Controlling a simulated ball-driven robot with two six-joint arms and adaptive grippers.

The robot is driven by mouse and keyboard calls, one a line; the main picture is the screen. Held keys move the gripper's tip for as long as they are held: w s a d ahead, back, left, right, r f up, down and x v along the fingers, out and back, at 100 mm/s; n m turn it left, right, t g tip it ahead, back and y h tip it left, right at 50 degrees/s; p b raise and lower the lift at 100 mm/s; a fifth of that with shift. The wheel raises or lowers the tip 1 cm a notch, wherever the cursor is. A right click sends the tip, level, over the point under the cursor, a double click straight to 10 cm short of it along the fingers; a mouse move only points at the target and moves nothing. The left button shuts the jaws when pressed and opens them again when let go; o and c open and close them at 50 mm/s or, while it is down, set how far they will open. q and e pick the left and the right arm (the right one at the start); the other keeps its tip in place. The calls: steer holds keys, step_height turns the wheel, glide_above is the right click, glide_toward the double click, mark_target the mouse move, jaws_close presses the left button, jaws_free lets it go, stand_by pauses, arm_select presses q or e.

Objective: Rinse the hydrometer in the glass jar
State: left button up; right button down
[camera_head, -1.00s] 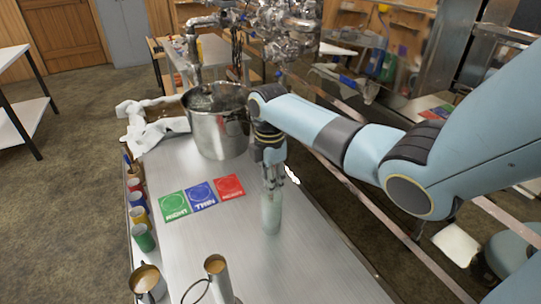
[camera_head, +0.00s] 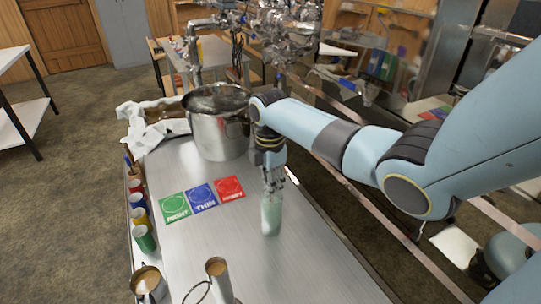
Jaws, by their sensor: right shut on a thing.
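The glass jar (camera_head: 271,217), pale green and clouded-looking, stands upright on the metal bench right of the coloured cards. My right gripper (camera_head: 273,183) points down directly over the jar's mouth. It is shut on a thin thing, which I take to be the hydrometer; the fingers and jar hide most of it, so I cannot tell how deep it sits in the jar. My left gripper is not in view.
A steel pot (camera_head: 220,135) stands behind the jar. Green, blue (camera_head: 202,197) and red cards lie left of it. Several coloured cups (camera_head: 144,238) line the left edge. A mug (camera_head: 149,284) and a metal cylinder (camera_head: 219,280) stand in front. The bench's front right is clear.

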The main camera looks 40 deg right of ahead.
steer(key=shift+r+p, duration=0.3)
steer(key=shift+r, duration=0.05)
steer(key=shift+f, duration=0.25)
steer(key=shift+f, duration=0.3)
steer(key=shift+r, duration=0.1)
